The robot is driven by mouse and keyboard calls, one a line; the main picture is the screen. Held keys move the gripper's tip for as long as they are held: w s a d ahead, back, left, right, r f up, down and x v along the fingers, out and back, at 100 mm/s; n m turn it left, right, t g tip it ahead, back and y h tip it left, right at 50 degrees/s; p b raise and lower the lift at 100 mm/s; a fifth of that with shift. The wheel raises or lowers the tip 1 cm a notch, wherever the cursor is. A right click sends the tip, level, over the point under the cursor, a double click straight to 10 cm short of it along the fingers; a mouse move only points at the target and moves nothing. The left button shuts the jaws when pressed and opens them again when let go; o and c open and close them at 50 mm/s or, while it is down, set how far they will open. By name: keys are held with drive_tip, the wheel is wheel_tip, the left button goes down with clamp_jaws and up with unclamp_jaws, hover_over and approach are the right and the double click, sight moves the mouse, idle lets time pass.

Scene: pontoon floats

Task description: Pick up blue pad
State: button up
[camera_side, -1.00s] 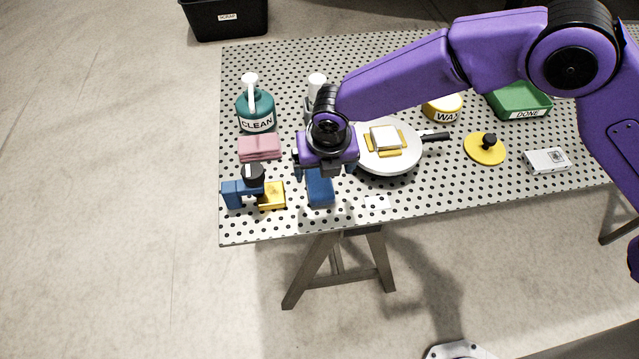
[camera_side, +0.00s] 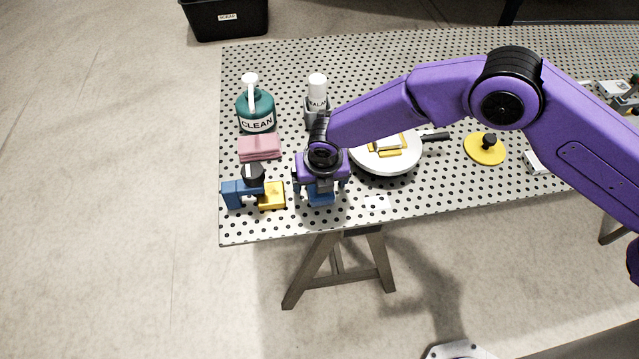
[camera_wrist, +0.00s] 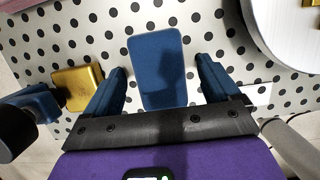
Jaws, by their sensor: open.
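The blue pad (camera_wrist: 158,62) lies flat on the perforated table, seen in the wrist view between and ahead of my open fingers. In the side view only its front part (camera_side: 321,197) shows; my gripper hides the rest. My gripper (camera_wrist: 160,88) is open and empty, with one blue finger on each side of the pad's near end. In the side view my gripper (camera_side: 321,190) is low over the pad. I cannot tell the exact height between the fingertips and the table.
A blue clamp-like tool (camera_side: 232,194) with a yellow block (camera_side: 271,195) stands close on the left. A round white pan (camera_side: 385,158) is close on the right. Pink pads (camera_side: 259,148), a CLEAN bottle (camera_side: 256,110) and a yellow lidded disc (camera_side: 485,149) stand farther off.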

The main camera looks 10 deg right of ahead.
drive_tip(key=shift+f, duration=0.25)
idle(0.5)
drive_tip(key=c, duration=1)
